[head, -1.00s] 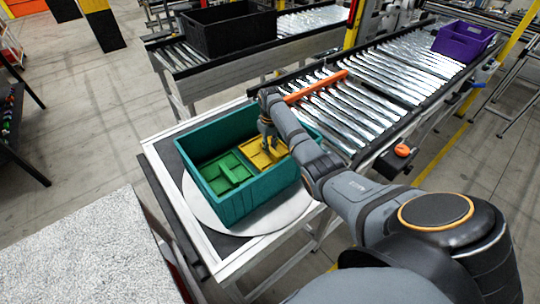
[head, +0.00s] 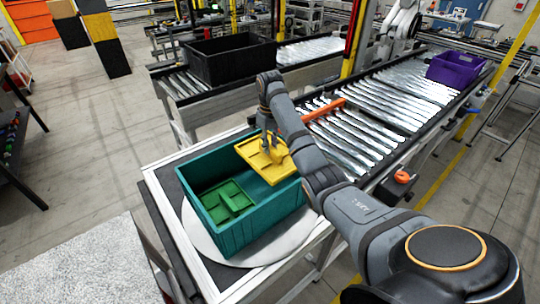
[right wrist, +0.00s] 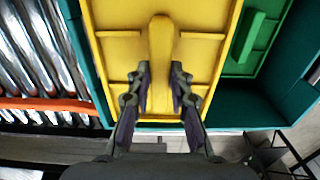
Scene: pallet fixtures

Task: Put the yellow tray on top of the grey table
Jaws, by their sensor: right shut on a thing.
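The yellow tray (head: 262,160) is held raised and tilted above the right part of the teal bin. My right gripper (head: 269,145) is shut on the tray's raised middle rib. In the right wrist view the yellow tray (right wrist: 200,50) fills the middle, and both fingers of the right gripper (right wrist: 160,88) close on its rib. The grey table (head: 85,262), with a speckled light top, is at the lower left of the head view, its near part cut off by the frame. My left gripper is not in view.
The teal bin (head: 232,232) stands on a round plate (head: 280,243) on a framed stand; a green tray (head: 222,200) lies inside it. A roller conveyor (head: 385,110) with an orange bar (head: 325,110) runs behind. A black crate (head: 230,60) and purple crate (head: 455,68) stand farther back.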

